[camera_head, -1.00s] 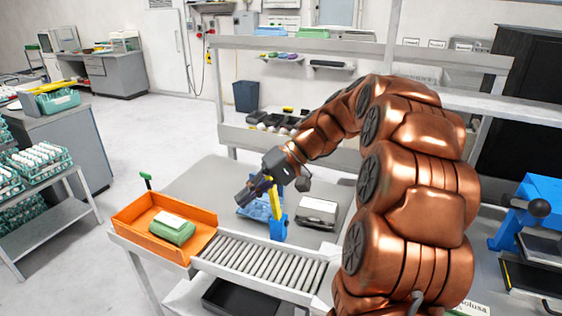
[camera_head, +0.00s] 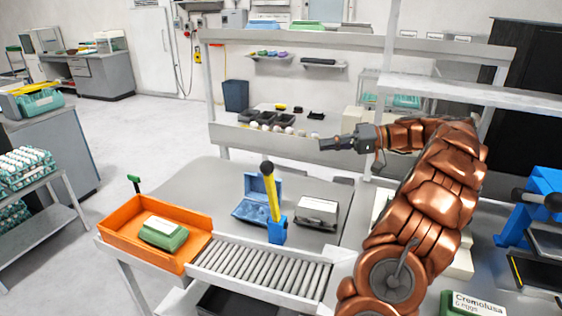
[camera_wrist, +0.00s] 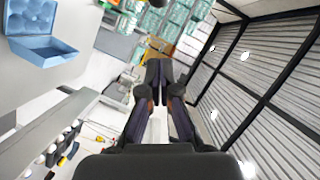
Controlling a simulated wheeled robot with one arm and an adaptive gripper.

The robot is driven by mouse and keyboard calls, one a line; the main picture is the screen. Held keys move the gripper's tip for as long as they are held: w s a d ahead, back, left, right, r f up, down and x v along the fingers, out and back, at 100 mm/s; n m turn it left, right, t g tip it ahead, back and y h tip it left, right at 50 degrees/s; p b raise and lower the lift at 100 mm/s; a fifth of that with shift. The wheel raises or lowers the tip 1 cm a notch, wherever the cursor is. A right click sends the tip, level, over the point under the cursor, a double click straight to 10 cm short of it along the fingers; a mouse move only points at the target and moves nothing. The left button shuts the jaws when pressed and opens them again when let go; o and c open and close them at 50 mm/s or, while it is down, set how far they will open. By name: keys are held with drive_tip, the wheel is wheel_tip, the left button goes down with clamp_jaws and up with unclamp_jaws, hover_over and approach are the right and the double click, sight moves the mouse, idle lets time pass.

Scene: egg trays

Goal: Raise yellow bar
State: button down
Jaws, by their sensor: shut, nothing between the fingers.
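The yellow bar (camera_head: 272,192) stands nearly upright, tilted slightly, with a dark knob at its top and a blue base (camera_head: 277,229) below. It is at the far end of the roller conveyor in the head view. My gripper (camera_head: 324,144) is up and to the right of the bar, well apart from it, pointing left. Its fingers are shut and empty; they also show together in the wrist view (camera_wrist: 159,66). I cannot make out the bar in the wrist view.
An open blue egg box (camera_head: 250,212) lies behind the bar and shows in the wrist view (camera_wrist: 40,48). A grey box (camera_head: 317,213) stands right of the bar. The orange tray (camera_head: 122,226) with a green egg carton (camera_head: 163,235) is left of the roller conveyor (camera_head: 262,270). A shelf rail (camera_head: 265,142) runs behind.

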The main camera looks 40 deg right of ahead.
drive_tip(key=b+x, duration=0.7)
idle(1.1)
drive_tip(key=w+a+f+p, duration=0.1)
drive_tip(key=a+f, duration=0.1)
drive_tip(key=a, duration=0.3)
drive_tip(key=shift+a, duration=0.25)
idle(0.5)
drive_tip(key=shift+w+f, duration=0.1)
drive_tip(key=shift+w, duration=0.05)
